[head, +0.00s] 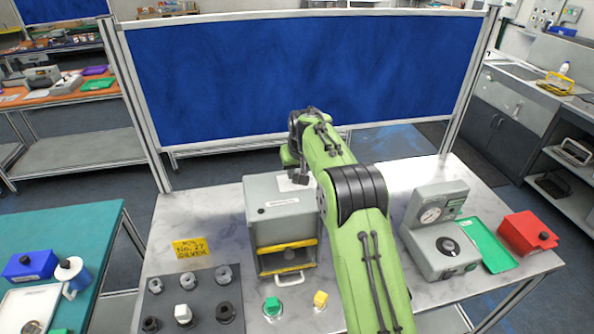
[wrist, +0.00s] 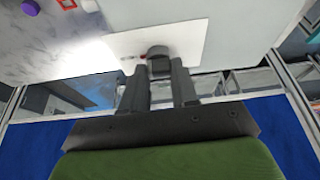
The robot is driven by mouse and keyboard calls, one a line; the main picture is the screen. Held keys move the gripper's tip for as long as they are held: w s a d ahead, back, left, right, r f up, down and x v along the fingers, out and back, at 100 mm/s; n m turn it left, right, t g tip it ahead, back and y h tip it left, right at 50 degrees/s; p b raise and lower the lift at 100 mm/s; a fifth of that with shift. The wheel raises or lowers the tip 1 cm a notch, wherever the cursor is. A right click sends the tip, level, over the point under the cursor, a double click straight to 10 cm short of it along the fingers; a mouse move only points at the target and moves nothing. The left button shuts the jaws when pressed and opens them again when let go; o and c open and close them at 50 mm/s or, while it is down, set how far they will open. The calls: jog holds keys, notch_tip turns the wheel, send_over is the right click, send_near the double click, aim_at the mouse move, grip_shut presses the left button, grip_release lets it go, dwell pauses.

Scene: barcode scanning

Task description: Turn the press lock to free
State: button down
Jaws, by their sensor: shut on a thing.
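A dark round knob (wrist: 158,52) sits on a white plate (wrist: 192,40) in the wrist view; I take it for the press lock. My gripper (wrist: 159,66) is shut on this knob, one dark finger on each side. Small red and dark marks show on the plate just left of the fingers. In the head view, my green arm reaches over the grey press box (head: 280,215), with my gripper (head: 302,180) at its back edge. The arm hides most of the gripper and the knob there. I cannot read which way the lock points.
A grey gauge unit (head: 440,225), green tray (head: 487,245) and red box (head: 528,233) stand right. A yellow card (head: 191,248) and a dark board (head: 205,285) with several knobs lie left. A blue partition (head: 300,75) stands behind the table.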

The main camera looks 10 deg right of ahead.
jog(key=n+y, duration=0.1)
jog(key=n, duration=0.1)
jog(key=n+y, duration=0.1)
jog(key=n, duration=0.2)
jog(key=shift+d+g, duration=0.2)
jog(key=shift+g, duration=0.1)
jog(key=n+g+y, duration=0.1)
jog(key=n, duration=0.3)
jog(key=shift+w+n, duration=0.1)
jog(key=shift+n, duration=0.5)
jog(key=c, duration=0.9)
grip_release()
jog(key=shift+o, duration=0.2)
